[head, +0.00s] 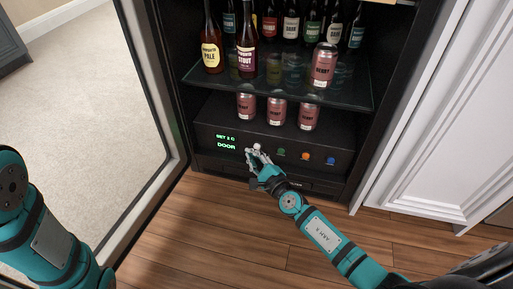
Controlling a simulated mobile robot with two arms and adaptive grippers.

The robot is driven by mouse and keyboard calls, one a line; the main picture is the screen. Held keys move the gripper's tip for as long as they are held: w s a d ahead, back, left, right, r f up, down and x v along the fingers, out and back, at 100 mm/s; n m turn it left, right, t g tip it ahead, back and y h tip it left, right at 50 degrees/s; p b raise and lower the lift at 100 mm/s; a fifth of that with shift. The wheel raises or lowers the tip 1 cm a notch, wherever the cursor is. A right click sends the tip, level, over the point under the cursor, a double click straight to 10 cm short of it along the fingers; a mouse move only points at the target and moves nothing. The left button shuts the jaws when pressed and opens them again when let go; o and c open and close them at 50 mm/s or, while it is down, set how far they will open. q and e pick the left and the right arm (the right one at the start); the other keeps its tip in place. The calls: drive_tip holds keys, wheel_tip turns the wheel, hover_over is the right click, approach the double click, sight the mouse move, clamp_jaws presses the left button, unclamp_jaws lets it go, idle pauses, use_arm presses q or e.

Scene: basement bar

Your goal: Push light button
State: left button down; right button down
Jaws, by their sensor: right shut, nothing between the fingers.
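The control panel (222,131) is a dark strip at the bottom inside an open drinks fridge. Its green display (226,141) reads "SET 3 C" and "DOOR". To the right of the display are a green button (281,153), an orange button (305,157) and a blue button (331,161). A pale round button (257,147) shows right at my right gripper's fingertips. My right gripper (256,155) is shut and empty, in front of the panel. I cannot tell whether it touches the pale button. My left arm shows at the left edge, but its gripper is out of view.
The fridge's glass door (150,100) stands open on the left. A glass shelf (275,90) holds several bottles and a can, with red cans (277,111) below. A white cabinet (430,110) stands at the right. The wooden floor (200,235) in front is clear.

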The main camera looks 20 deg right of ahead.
drive_tip(key=shift+w, duration=0.1)
idle(0.4)
drive_tip(key=shift+w+d, duration=0.25)
drive_tip(key=shift+w, duration=0.05)
drive_tip(key=shift+w+d, duration=0.15)
drive_tip(key=shift+w, duration=0.1)
idle(0.6)
drive_tip(key=shift+s+a, duration=0.4)
drive_tip(key=shift+s, duration=0.25)
drive_tip(key=s+a+p, duration=0.2)
drive_tip(key=s+a, duration=0.1)
drive_tip(key=s, duration=0.2)
drive_tip(key=shift+a+p, duration=0.2)
drive_tip(key=shift+p, duration=0.1)
